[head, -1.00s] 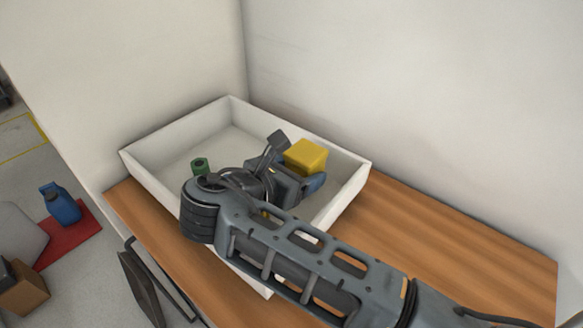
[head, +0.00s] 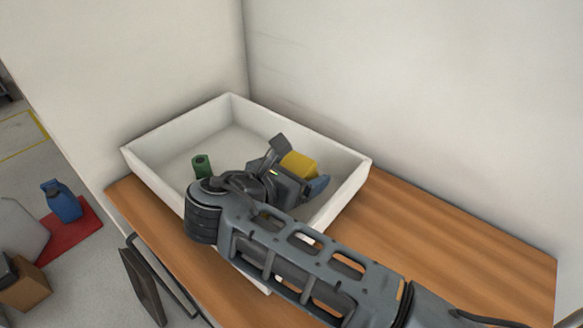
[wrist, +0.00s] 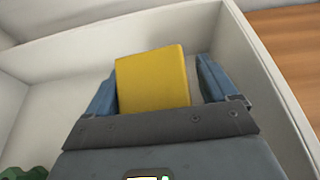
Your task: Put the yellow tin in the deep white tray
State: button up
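The yellow tin (head: 299,164) is inside the deep white tray (head: 177,179), toward its right end. My gripper (head: 292,172) reaches down into the tray around the tin. In the wrist view the yellow tin (wrist: 152,80) stands between the two blue fingers of my gripper (wrist: 158,85). The right finger is apart from the tin with a visible gap; the left finger is close beside it. The gripper looks open. The tin's underside is hidden, so its contact with the tray floor is not shown.
A green cylinder (head: 202,166) is in the tray left of my wrist; a green thing (wrist: 25,173) shows in the wrist view's corner. The tray stands on a wooden top (head: 450,235) against white walls. The wood to the right is clear. A blue container (head: 62,202) is on the floor.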

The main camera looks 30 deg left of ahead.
jog(key=shift+o, duration=0.6)
jog(key=shift+s+f, duration=0.15)
jog(key=shift+f, duration=0.25)
jog(key=shift+r, duration=0.2)
jog(key=r+v, duration=0.1)
jog(key=v, duration=1.1)
jog(key=shift+r+b, duration=0.2)
jog(key=shift+b, duration=0.1)
